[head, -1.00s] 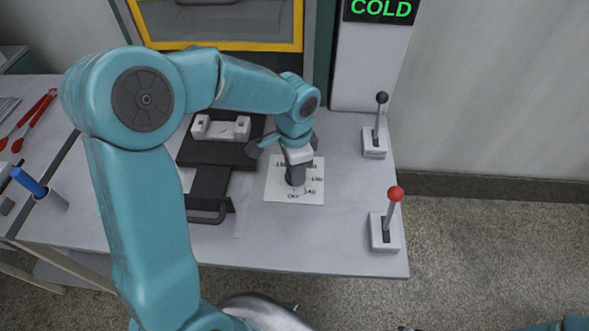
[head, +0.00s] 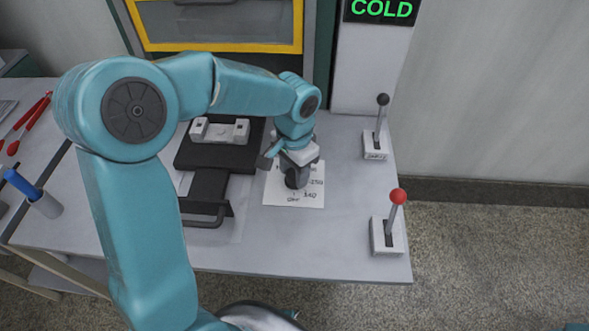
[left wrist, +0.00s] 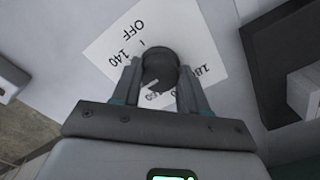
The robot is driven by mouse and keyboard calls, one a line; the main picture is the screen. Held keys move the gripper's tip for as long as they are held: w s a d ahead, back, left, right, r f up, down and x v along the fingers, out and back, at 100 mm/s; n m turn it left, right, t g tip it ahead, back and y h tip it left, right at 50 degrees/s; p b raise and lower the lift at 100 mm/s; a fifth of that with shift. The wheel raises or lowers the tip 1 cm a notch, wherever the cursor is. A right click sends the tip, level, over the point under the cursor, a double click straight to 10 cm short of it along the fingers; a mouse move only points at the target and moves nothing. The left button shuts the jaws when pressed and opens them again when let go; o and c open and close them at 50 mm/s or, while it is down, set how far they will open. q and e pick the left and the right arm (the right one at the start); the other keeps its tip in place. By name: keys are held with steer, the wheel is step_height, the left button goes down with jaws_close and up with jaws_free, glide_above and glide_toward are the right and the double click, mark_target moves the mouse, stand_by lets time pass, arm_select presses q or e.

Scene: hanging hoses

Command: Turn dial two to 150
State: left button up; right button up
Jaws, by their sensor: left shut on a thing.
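A dark round dial (head: 294,181) stands on a white square card (head: 310,201) on the bench. It also shows in the left wrist view (left wrist: 160,66). The card reads OFF and 140, with further numbers partly hidden by my fingers. My left gripper (head: 296,168) reaches down from above and is shut on the dial. In the left wrist view its two fingers (left wrist: 159,84) lie on either side of the dial. A white mark shows on the dial's near side, toward the partly covered numbers; its exact reading is unclear. My right gripper is out of view.
A black-knobbed lever (head: 380,120) and a red-knobbed lever (head: 393,215) stand to the right on the bench. A dark press-like fixture (head: 210,185) with a handle is just left of the card. A sign (head: 382,10) reads COLD. The bench front is clear.

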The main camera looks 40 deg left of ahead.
mark_target(294, 174)
arm_select(q)
steer(key=shift+w+r, duration=0.15)
steer(key=shift+r, duration=0.1)
steer(key=o, duration=0.9)
steer(key=shift+c, duration=0.2)
steer(key=shift+o, duration=1)
steer(key=shift+f, duration=0.1)
step_height(294, 174, up, 16)
steer(key=p, duration=0.1)
steer(key=shift+r+p, duration=0.2)
steer(key=shift+p, duration=0.15)
